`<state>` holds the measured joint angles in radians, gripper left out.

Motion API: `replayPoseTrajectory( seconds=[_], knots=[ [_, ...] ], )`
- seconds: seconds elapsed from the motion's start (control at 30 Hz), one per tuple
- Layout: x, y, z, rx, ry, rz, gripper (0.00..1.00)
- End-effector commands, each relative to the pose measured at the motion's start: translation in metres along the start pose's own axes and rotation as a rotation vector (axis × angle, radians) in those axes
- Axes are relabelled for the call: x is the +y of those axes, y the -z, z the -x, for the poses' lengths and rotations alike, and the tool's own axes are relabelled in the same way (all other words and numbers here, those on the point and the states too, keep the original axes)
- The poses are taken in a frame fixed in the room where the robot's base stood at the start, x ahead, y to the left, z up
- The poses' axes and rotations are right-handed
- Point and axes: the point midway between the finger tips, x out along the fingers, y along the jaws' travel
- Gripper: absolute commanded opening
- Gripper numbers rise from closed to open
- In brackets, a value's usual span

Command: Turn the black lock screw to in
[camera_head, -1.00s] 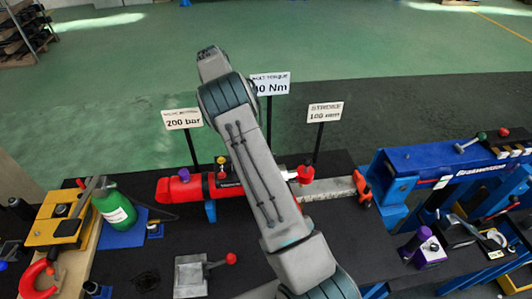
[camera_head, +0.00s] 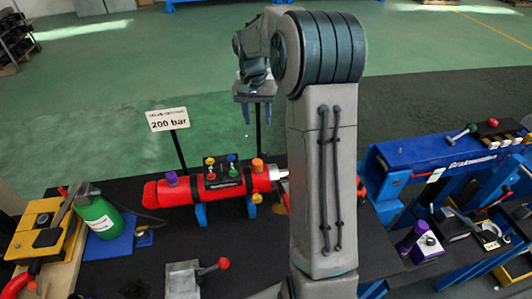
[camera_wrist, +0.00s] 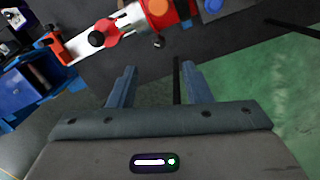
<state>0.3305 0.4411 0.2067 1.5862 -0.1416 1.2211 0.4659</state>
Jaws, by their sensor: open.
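A black round knob (camera_wrist: 97,38), which looks like the lock screw, sits on a red collar on the pale rod in the wrist view. Whether it is turned in or out I cannot tell. In the head view my arm hides that part of the rod. My gripper (camera_head: 246,116) is raised behind the cylinder, pointing down. In the wrist view my gripper (camera_wrist: 158,68) is open and empty, apart from the knob.
A sign reading 200 bar (camera_head: 168,120) stands on a post behind the cylinder. Another thin post (camera_head: 258,130) rises close to my gripper. A blue press (camera_head: 440,153) is at the right, a green bottle (camera_head: 100,216) at the left. A red-knobbed plate (camera_head: 184,280) lies in front.

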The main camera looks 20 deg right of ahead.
Motion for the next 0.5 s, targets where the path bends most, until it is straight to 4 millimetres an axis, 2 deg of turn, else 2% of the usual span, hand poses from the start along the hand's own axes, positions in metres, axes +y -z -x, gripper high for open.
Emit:
replayPoseTrajectory(
  seconds=[0.1,0.2,0.37,0.5],
  knots=[
    [0.005,-0.001,-0.004,0.046,0.026,0.163,0.45],
    [0.005,-0.002,-0.004,0.072,0.036,0.254,0.45],
    [0.005,-0.002,-0.008,0.085,0.04,0.303,0.45],
    [0.005,-0.001,-0.026,0.081,0.038,0.303,0.45]
  ],
)
